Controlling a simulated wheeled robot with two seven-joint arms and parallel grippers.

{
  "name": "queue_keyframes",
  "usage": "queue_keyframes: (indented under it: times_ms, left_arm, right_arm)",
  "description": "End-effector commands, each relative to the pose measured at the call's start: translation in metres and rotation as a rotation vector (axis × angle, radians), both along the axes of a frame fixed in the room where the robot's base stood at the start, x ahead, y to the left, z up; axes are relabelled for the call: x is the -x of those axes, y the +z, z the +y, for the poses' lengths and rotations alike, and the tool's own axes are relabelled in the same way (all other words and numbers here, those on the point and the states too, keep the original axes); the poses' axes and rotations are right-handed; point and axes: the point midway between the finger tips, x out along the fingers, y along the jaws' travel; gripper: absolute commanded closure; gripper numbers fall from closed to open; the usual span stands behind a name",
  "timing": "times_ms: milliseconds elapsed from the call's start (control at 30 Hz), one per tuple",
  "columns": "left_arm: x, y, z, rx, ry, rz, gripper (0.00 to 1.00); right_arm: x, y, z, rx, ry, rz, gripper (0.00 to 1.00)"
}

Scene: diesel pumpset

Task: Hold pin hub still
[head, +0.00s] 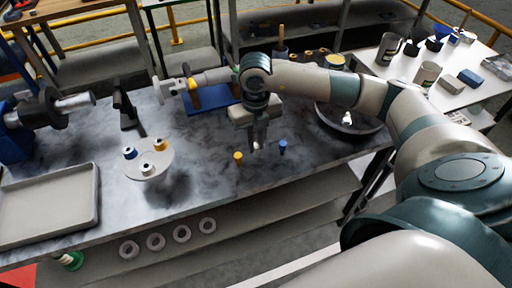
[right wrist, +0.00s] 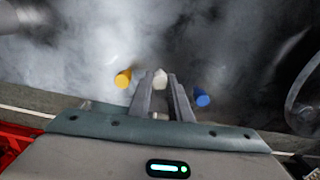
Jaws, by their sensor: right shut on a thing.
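My right gripper (head: 257,145) points down over the middle of the bench, near its front edge. It is shut on a small pale piece (right wrist: 160,77), which I take for the pin hub; the fingers hide most of it. A yellow peg (head: 238,157) stands to the left of the fingers and a blue peg (head: 283,146) to the right. Both also show in the right wrist view, the yellow peg (right wrist: 123,78) and the blue peg (right wrist: 202,97), apart from the fingers. I cannot tell whether the pegs join the pale piece. My left gripper is not in view.
On the bench (head: 200,185), a round pale plate (head: 147,170) with small coloured spools lies left of the gripper. A grey tray (head: 45,210) is at far left, a blue mat (head: 208,100) behind, and a round dish (head: 350,125) at right. Bare bench lies between plate and gripper.

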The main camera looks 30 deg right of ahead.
Motion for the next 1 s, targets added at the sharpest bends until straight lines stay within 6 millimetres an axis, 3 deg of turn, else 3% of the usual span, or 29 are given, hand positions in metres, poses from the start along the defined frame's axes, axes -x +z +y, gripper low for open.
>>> queue_keyframes:
  times_ms: [500, 1000]
  left_arm:
    - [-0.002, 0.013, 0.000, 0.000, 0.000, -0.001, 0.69]
    - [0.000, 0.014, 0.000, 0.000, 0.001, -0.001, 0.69]
  right_arm:
    - [-0.001, 0.028, 0.000, -0.001, 0.000, -0.002, 1.00]
    - [0.000, 0.031, 0.000, 0.000, 0.001, -0.001, 1.00]
